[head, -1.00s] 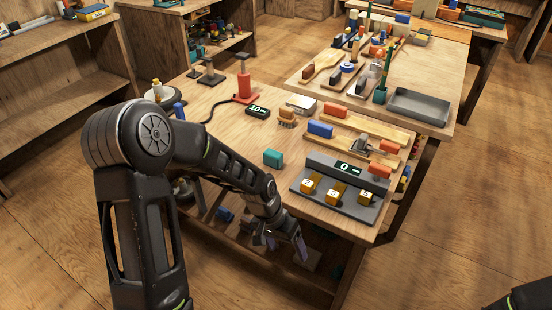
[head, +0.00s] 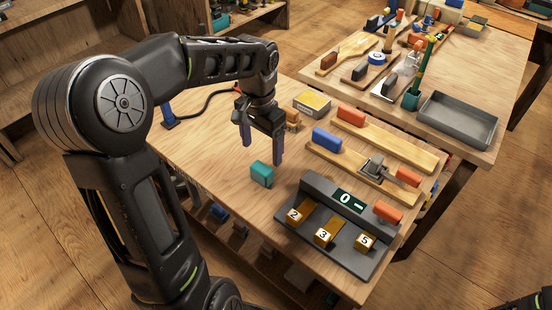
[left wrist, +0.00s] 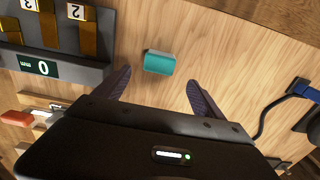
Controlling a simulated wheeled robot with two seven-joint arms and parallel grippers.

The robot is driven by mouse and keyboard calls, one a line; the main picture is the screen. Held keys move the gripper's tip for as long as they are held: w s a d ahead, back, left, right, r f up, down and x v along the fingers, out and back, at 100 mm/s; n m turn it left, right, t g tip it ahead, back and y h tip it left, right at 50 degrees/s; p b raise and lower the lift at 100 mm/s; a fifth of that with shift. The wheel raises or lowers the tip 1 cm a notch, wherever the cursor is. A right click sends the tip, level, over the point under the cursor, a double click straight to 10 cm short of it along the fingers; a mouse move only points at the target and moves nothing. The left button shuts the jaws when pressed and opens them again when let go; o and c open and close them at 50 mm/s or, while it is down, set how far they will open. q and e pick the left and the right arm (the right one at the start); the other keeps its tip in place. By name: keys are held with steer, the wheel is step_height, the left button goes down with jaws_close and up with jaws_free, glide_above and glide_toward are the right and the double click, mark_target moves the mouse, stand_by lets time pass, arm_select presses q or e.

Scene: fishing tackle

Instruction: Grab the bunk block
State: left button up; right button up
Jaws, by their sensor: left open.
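A small teal block (head: 262,174), the likely bunk block, lies on the near part of the wooden workbench. It also shows in the left wrist view (left wrist: 160,62), just beyond and between the fingertips. My left gripper (head: 262,153) is open and empty, pointing down above and slightly behind the block. Its two dark fingers stand apart in the left wrist view (left wrist: 157,80), and nothing is between them. The block does not appear to be touched.
A grey gauge unit (head: 316,186) with a display and numbered brass blocks stands right of the teal block. Behind are a blue block (head: 327,140) on a board, a boxed item (head: 312,104) and a grey tray (head: 458,120). Bare wood surrounds the teal block.

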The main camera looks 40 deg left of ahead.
mark_target(262, 168)
arm_select(q)
steer(key=shift+s+r, duration=0.1)
steer(key=shift+r, duration=0.05)
steer(key=shift+f, duration=1.35)
steer(key=shift+s+d+f+p, duration=0.1)
steer(key=shift+f+p, duration=0.1)
steer(key=shift+f, duration=1.15)
steer(key=shift+s+f+p, duration=0.1)
steer(key=shift+f+p, duration=0.05)
steer(key=shift+f, duration=1.15)
steer(key=c, duration=1.5)
steer(key=shift+c, duration=0.2)
